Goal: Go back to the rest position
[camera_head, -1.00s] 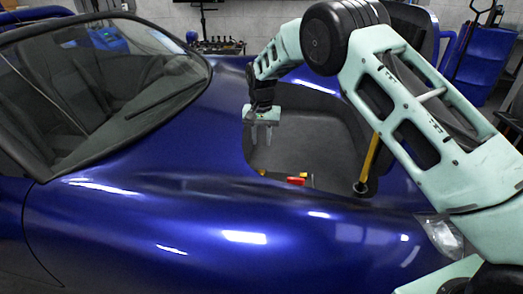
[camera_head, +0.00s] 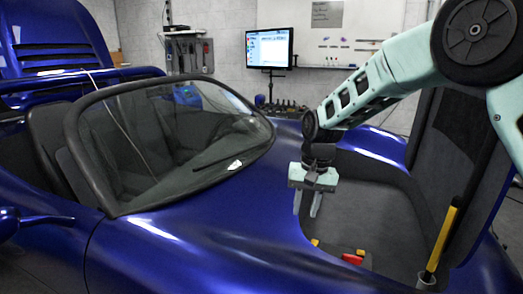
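My gripper (camera_head: 307,203) hangs from the mint-green arm at the right of centre, pointing down above the open front compartment (camera_head: 375,215) of a blue car (camera_head: 200,235). Its two pale fingers are apart with nothing seen between them. Red and yellow items (camera_head: 352,258) lie low in the compartment, below and right of the fingers and apart from them. A yellow-handled tool (camera_head: 440,240) stands upright at the compartment's right side.
The windscreen (camera_head: 170,140) is left of my gripper. The raised dark lid (camera_head: 465,150) stands at the right, behind my arm. A monitor (camera_head: 269,48) and a whiteboard (camera_head: 345,45) are at the back wall. The air above the bonnet is clear.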

